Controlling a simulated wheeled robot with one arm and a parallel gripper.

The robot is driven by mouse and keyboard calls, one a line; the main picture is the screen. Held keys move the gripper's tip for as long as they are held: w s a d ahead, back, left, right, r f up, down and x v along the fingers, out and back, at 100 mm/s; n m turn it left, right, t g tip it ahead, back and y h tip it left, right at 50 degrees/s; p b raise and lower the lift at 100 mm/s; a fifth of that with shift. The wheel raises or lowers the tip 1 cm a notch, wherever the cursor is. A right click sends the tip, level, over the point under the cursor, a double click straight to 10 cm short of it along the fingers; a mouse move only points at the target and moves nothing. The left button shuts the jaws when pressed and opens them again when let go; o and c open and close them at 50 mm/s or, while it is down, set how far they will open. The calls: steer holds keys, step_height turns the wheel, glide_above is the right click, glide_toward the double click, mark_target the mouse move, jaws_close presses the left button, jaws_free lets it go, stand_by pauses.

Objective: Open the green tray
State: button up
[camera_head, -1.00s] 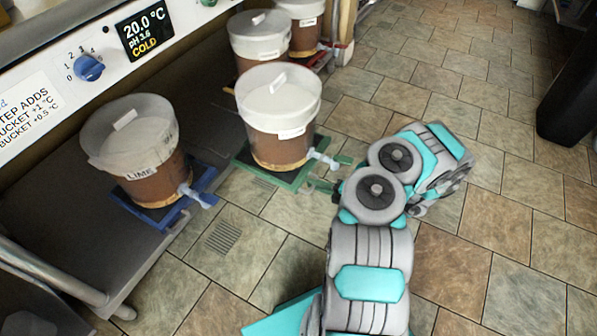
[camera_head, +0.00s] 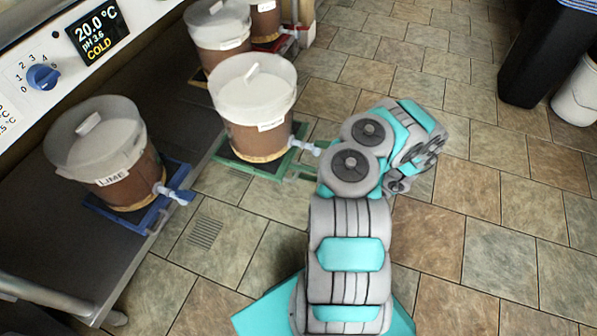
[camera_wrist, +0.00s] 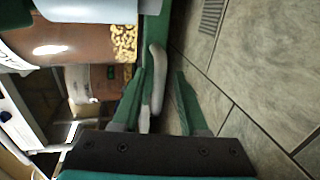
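The green tray (camera_head: 222,155) lies under the middle bucket (camera_head: 255,105), which has a white lid, brown contents and a pale tap on its front. The tray's green edge also shows in the wrist view (camera_wrist: 152,25), with a pale grey bar handle (camera_wrist: 157,72) along it. My gripper (camera_wrist: 162,85) is open, with its two green fingers apart. The handle lies between the fingers, closer to the left one; I cannot tell if they touch. In the head view my arm hides most of the gripper just right of the tray's front.
A blue tray (camera_head: 150,215) with a bucket labelled LIME (camera_head: 105,155) stands to the left. More buckets (camera_head: 218,38) stand behind, one with a red tray. A control panel with a blue knob (camera_head: 43,77) is above. Tiled floor (camera_head: 455,180) on the right is free; a black bin (camera_head: 545,55) stands beyond.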

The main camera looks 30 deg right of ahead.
steer(key=shift+v, duration=3.9)
